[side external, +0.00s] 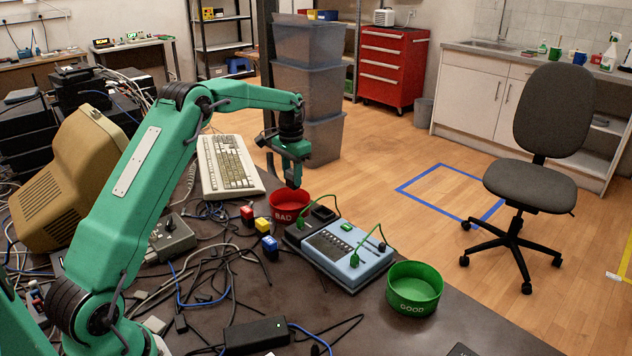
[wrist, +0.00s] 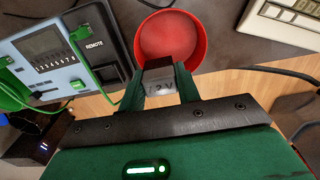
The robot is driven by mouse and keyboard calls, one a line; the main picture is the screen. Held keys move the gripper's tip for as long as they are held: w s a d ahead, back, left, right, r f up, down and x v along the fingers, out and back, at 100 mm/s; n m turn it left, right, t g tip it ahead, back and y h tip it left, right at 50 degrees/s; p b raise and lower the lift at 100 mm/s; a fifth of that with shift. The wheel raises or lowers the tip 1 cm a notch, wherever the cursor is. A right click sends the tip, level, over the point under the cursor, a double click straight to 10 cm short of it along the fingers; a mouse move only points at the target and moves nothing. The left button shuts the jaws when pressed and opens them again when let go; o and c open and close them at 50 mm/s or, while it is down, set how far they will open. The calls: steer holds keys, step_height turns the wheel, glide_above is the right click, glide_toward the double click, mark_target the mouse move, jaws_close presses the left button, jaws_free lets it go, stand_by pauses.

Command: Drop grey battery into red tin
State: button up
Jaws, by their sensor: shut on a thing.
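The red tin (side external: 289,204), marked BAD, stands on the dark table between the keyboard and the blue tester. My gripper (side external: 294,180) points down right above it in the side view. In the wrist view, my gripper (wrist: 163,88) is shut on the grey battery (wrist: 160,85), which has a darker end. There the battery overlaps the near rim of the red tin (wrist: 165,35), whose visible inside looks empty. In the side view I cannot clearly tell the battery from the fingers.
A blue tester (side external: 345,255) with green leads stands beside the red tin. A green tin (side external: 414,288), marked GOOD, is at the table's right edge. Red, yellow and blue blocks (side external: 263,225) and loose cables lie to the left. A keyboard (side external: 230,165) lies behind.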

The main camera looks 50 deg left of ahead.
steer(key=shift+f, duration=0.15)
steer(key=shift+f, duration=2.85)
steer(key=o, duration=1.1)
